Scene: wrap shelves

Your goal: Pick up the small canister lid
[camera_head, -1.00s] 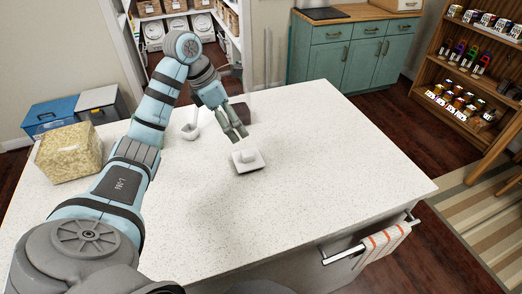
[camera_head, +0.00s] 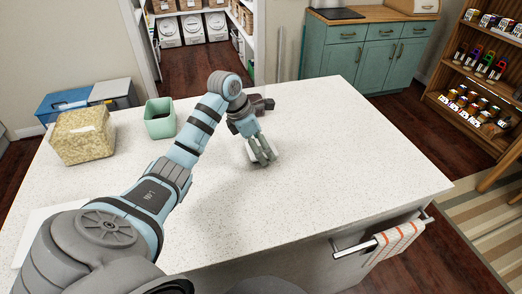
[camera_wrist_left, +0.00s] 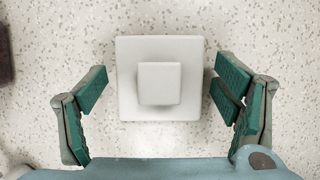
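The small canister lid (camera_wrist_left: 128,78) is a white square plate with a raised square knob, lying flat on the speckled white counter. It shows in the left wrist view, knob up. My left gripper (camera_wrist_left: 160,88) is open above it, with one green-padded finger at the left side of the lid and the other at its right. A gap shows on both sides. In the head view my left gripper (camera_head: 262,152) points down at the counter and hides the lid. My right gripper is not in view.
The counter's right half is clear. A towel (camera_head: 395,241) hangs at the front edge.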

